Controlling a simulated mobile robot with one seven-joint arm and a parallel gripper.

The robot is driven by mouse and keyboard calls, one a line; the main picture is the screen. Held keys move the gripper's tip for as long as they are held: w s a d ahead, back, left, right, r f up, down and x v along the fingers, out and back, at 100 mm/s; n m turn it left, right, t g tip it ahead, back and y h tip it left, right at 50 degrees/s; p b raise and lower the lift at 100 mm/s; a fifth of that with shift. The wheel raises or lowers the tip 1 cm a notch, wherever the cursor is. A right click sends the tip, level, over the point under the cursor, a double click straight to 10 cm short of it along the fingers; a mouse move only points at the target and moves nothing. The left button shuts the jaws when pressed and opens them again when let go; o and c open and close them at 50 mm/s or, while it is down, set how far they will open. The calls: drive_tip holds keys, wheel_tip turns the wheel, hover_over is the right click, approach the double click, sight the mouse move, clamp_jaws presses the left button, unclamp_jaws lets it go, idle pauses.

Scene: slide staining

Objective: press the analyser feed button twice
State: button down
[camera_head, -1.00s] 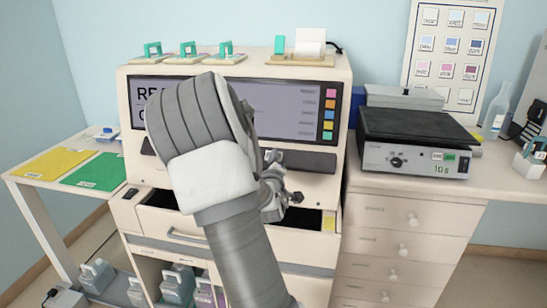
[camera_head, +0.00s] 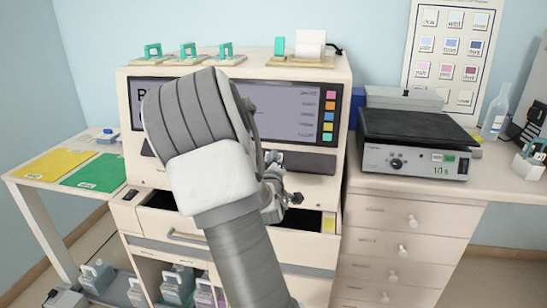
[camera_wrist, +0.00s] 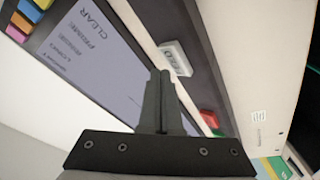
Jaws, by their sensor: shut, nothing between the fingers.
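The analyser (camera_head: 342,95) is a cream cabinet with a wide screen (camera_head: 290,110), partly hidden behind my arm in the head view. In the wrist view its screen (camera_wrist: 92,45) reads "CLEAR" above smaller lines. A pale raised button (camera_wrist: 176,57) sits on the dark strip beside the screen; its lettering is too blurred to read. A red button (camera_wrist: 209,118) lies further along the same strip. My gripper (camera_wrist: 160,74) is shut and empty. Its tips are close beside the pale button; I cannot tell if they touch it. The tips are hidden in the head view.
An open drawer (camera_head: 172,234) juts out below the screen. A hotplate-like box (camera_head: 415,160) stands on the right counter. Yellow (camera_head: 48,163) and green (camera_head: 92,173) mats lie on the left table. Several teal-handled pieces (camera_head: 188,50) stand on top of the analyser.

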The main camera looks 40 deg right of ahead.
drive_tip(key=s+a+r+p, duration=0.2)
drive_tip(key=r, duration=0.1)
drive_tip(key=shift+s+a+r+p, duration=0.2)
drive_tip(key=shift+a+r+p, duration=0.1)
drive_tip(key=shift+a+p, duration=0.05)
idle(0.9)
